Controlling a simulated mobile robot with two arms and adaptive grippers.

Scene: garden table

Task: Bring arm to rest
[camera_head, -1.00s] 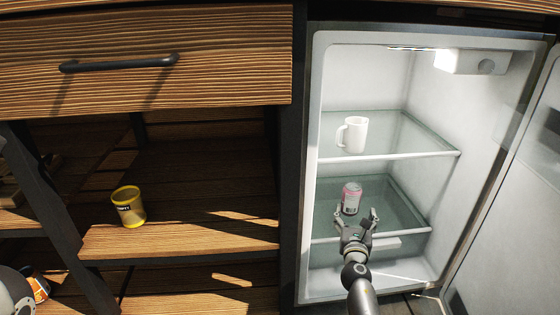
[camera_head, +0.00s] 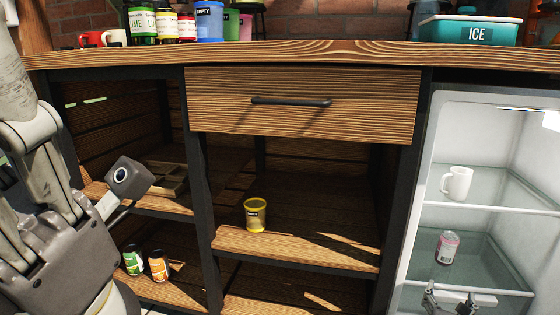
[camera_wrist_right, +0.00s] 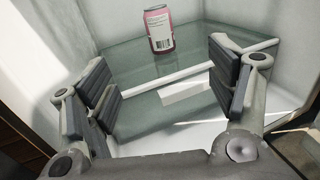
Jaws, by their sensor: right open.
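My right gripper (camera_head: 456,296) is at the bottom right of the head view, in front of the fridge's lower shelf. In the wrist view the right gripper (camera_wrist_right: 162,78) has its two fingers wide apart with nothing between them. A pink and grey can (camera_head: 447,247) stands upright on the lower glass shelf, beyond the fingertips and apart from them. The can also shows in the wrist view (camera_wrist_right: 159,30). Part of my left arm and gripper (camera_head: 62,250) fills the left edge of the head view; its finger opening cannot be made out.
A white mug (camera_head: 457,183) stands on the upper fridge shelf. A yellow cup (camera_head: 255,215) is on the wooden cabinet shelf; two jars (camera_head: 158,266) stand lower left. The countertop holds jars, cups and a teal ice box (camera_head: 470,31). A closed drawer (camera_head: 300,120) is above the shelf.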

